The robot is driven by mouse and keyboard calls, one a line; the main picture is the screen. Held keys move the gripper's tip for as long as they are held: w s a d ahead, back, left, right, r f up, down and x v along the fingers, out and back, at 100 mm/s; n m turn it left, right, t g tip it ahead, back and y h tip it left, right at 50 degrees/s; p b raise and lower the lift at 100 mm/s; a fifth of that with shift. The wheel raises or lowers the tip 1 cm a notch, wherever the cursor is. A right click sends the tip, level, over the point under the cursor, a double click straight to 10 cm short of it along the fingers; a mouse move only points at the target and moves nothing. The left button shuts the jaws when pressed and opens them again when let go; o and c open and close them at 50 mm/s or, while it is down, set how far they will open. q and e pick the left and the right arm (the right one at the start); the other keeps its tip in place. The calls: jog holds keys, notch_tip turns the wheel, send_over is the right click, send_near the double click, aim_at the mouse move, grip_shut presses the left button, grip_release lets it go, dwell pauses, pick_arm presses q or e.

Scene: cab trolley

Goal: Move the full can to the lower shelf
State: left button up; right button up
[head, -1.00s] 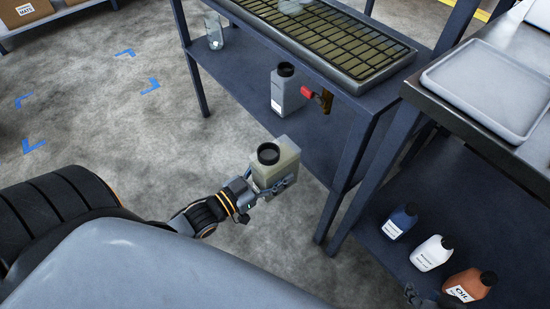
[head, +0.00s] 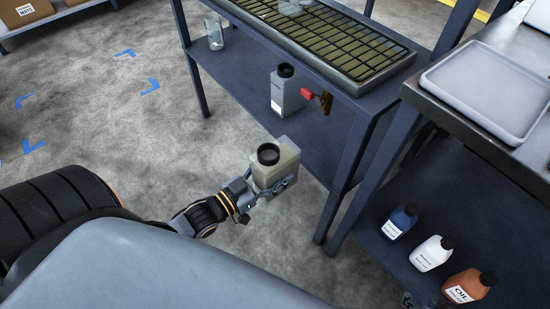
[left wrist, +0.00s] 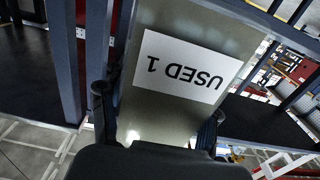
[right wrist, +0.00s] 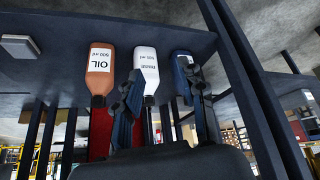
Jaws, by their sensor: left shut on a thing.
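A boxy, olive-tinted can (head: 275,174) with a dark round cap hangs upright in front of the trolley, clear of the floor. My left gripper (head: 272,188) is shut on its lower part. In the left wrist view the can (left wrist: 195,30) fills the space between the fingers, and its white label reads "USED 1" upside down. The trolley's lower shelf (head: 245,88) lies behind the can, and a grey can (head: 288,98) with a black cap stands on it. My right gripper (right wrist: 162,95) is open and empty, facing bottles; it barely shows at the head view's bottom edge.
A grated tray (head: 345,60) covers the trolley's top, and a clear jar (head: 214,32) stands on its lower shelf. A red-and-brown object (head: 318,98) is beside the grey can. Blue (head: 400,222), white (head: 432,253) and orange (head: 468,288) bottles stand on the right-hand shelf.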

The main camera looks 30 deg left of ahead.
pick_arm(q)
jog(key=shift+r, duration=0.25)
pick_arm(e)
jog(key=shift+s+d+f+g, duration=0.15)
jog(key=shift+s+g, duration=0.1)
jog(key=shift+s, duration=0.2)
jog(key=shift+s+d+f+g, duration=0.15)
jog(key=shift+s+g, duration=0.1)
jog(key=shift+s, duration=0.2)
